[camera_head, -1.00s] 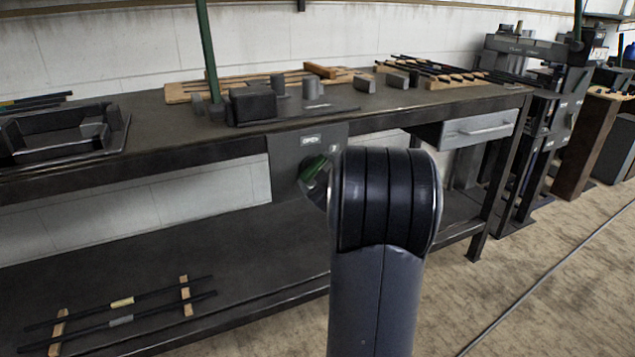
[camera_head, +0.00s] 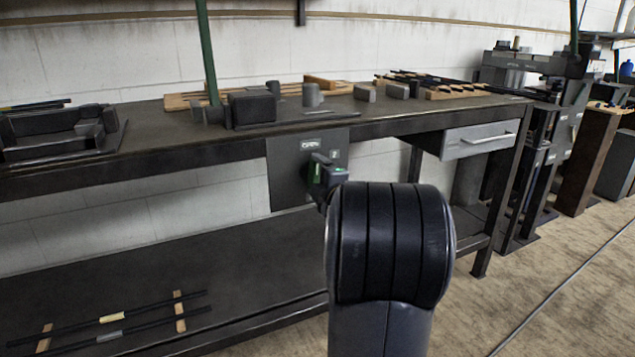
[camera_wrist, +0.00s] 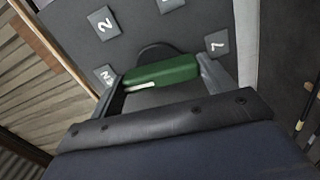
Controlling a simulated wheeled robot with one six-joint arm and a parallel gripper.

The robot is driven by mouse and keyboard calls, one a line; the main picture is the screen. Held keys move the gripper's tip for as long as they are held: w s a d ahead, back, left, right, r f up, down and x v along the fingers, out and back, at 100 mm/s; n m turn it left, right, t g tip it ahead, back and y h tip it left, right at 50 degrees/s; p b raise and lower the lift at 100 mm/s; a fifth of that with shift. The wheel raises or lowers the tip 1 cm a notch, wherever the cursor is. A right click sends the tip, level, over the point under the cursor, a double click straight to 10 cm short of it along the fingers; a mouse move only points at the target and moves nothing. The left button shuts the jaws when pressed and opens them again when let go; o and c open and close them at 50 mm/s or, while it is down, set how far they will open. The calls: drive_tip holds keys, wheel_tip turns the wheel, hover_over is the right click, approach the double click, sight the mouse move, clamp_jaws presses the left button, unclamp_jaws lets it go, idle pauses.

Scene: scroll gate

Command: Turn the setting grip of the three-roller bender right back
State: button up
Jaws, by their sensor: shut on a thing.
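The green setting grip (camera_wrist: 170,70) has a white line on it and sits on a round dark base in the wrist view. My gripper (camera_wrist: 160,77) is shut on it, one finger at each end. In the head view the green grip (camera_head: 317,173) shows small at the front of the dark panel (camera_head: 284,178) under the bench edge. My arm hides part of it and most of my gripper there. The panel carries an OPEN plate (camera_head: 311,144); number plates (camera_wrist: 105,22) surround the grip in the wrist view.
The bench top (camera_head: 150,140) holds a dark block (camera_head: 252,108), round posts (camera_head: 311,95) and a tray (camera_head: 60,140) at left. A drawer (camera_head: 485,139) hangs at right. Rods (camera_head: 110,318) lie on the lower shelf.

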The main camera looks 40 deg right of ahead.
drive_tip(key=shift+n, duration=0.3)
drive_tip(key=o, duration=1)
drive_tip(key=p+v, duration=0.2)
drive_tip(key=v, duration=0.8)
drive_tip(key=shift+s+p, duration=0.35)
drive_tip(key=shift+p, duration=0.05)
drive_tip(key=shift+w+a, duration=0.1)
drive_tip(key=shift+a, duration=0.05)
